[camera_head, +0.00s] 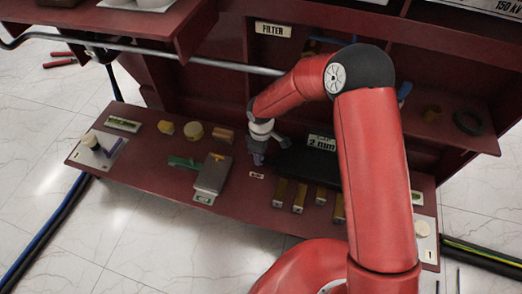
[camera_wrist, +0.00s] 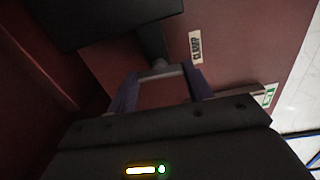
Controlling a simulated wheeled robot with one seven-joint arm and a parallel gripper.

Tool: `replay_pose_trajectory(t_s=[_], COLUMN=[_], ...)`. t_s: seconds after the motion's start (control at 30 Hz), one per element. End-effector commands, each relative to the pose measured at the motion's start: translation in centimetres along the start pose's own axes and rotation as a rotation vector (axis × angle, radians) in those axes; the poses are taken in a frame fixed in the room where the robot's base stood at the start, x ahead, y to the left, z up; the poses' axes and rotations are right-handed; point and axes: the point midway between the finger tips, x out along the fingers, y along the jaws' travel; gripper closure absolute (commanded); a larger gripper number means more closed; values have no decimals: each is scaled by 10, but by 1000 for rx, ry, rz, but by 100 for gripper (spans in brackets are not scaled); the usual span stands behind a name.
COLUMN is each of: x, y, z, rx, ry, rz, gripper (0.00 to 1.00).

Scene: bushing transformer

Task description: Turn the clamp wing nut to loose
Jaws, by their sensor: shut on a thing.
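My gripper (camera_head: 258,157) is at the middle of the red shelf in the head view, pointing down just behind a small white label. In the wrist view its two purple fingers (camera_wrist: 161,78) are on either side of a grey bar-like piece, which I take to be the clamp wing nut (camera_wrist: 163,72), and are shut on it. A dark post (camera_wrist: 152,42) adjoins the wing nut. The label reading CLAMP (camera_wrist: 195,47) is beside it. In the head view the nut is hidden by my gripper.
A black block (camera_head: 305,165) lies close right of my gripper, with a "2 mm" sign (camera_head: 321,143) behind it. A grey box (camera_head: 213,174) is to the left. Several brass-coloured blocks (camera_head: 300,197) stand in front right. A grey rail (camera_head: 215,63) runs above the shelf.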

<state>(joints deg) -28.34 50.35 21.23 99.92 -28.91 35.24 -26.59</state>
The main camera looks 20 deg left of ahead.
Motion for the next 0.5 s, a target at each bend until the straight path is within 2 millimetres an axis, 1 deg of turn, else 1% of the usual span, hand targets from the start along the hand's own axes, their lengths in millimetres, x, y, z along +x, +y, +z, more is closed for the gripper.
replay_pose_trajectory(t_s=[0.23, 0.5], x=[0, 0], y=[0, 0], z=[0, 0], rx=[-51, -58], ry=[1, 1], rz=[0, 0], gripper=[72, 72])
